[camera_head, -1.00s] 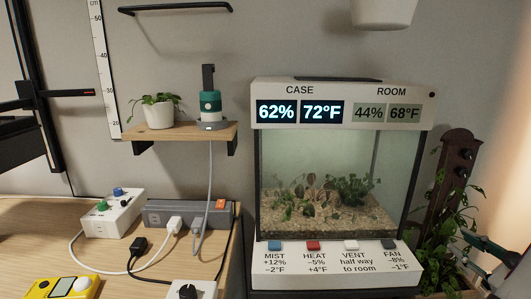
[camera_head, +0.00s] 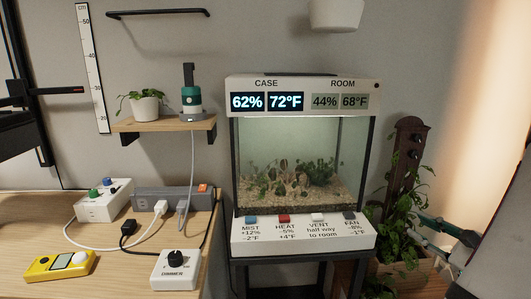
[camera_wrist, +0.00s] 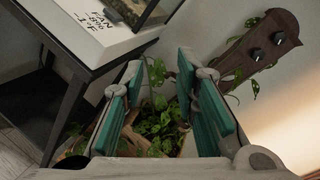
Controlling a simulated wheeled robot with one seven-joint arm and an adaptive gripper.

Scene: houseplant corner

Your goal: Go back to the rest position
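My gripper (camera_head: 428,236) shows at the right edge of the head view, by the trailing plant. In the wrist view, my gripper (camera_wrist: 169,75) has its two teal-padded fingers apart with nothing between them. Beyond them are leaves of the trailing plant (camera_wrist: 155,125) in its planter. The terrarium case (camera_head: 300,165) stands left of my gripper in the head view. Its display reads 62% and 72°F for the case, 44% and 68°F for the room. Its front ledge carries the mist, heat, vent and fan buttons.
A brown stake (camera_head: 410,150) rises from the plant near my gripper. The case's dark stand (camera_wrist: 45,105) is at the left in the wrist view. A wooden table (camera_head: 120,270) holds a dimmer (camera_head: 176,275), a yellow device (camera_head: 60,268) and a power strip (camera_head: 165,198).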

